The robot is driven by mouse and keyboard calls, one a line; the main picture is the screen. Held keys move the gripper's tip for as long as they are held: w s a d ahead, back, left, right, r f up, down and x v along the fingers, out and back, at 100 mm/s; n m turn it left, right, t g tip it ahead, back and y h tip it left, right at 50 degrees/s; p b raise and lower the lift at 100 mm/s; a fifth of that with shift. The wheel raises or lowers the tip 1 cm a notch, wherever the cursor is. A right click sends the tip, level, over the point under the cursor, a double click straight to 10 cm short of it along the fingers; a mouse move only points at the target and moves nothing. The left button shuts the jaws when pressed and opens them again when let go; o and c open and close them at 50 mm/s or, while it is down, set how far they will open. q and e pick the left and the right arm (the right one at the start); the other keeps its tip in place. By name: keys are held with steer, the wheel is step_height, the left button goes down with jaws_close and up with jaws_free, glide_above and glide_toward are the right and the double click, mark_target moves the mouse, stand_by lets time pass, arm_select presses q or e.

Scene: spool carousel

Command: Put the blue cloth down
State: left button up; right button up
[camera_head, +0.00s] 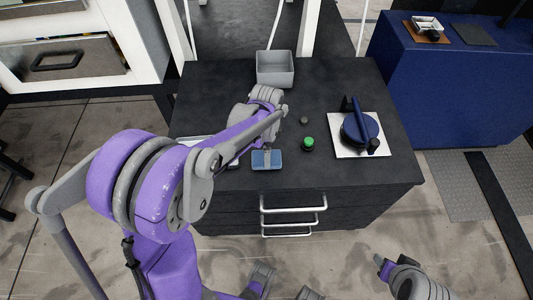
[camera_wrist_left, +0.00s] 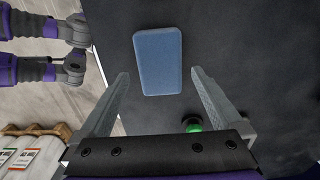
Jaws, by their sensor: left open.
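The blue cloth (camera_head: 267,160) is a flat rounded rectangle on the dark top of the drawer unit (camera_head: 345,95), near its front edge. In the left wrist view the cloth (camera_wrist_left: 158,60) lies flat, beyond and between the two spread fingertips. My left gripper (camera_wrist_left: 161,76) is open, with a gap between each finger and the cloth. In the head view my left arm reaches over the unit, and its hand is hard to make out at the cloth's back edge.
A green-topped knob (camera_head: 308,143) stands just right of the cloth, with a small dark knob (camera_head: 304,120) behind it. A grey bin (camera_head: 275,68) stands at the back. A blue round device on a white plate (camera_head: 343,151) is at the right.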

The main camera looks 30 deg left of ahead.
arm_select(q)
step_height(320, 180, up, 8)
steer(key=s+d+n+t, duration=0.2)
steer(key=s+n, duration=0.3)
steer(key=s, duration=0.3)
steer(key=s+d+f+n+t, duration=0.1)
steer(key=s+d+n+t, duration=0.2)
steer(key=s+n, duration=0.3)
steer(key=s+d, duration=0.1)
steer(key=s, duration=0.2)
steer(key=shift+d+n+p, duration=0.3)
steer(key=shift+d+p, duration=0.1)
steer(key=shift+f, duration=0.1)
step_height(320, 180, up, 6)
steer(key=w+p, duration=0.1)
steer(key=p, duration=0.4)
steer(key=shift+w, duration=0.15)
steer(key=shift+w, duration=0.15)
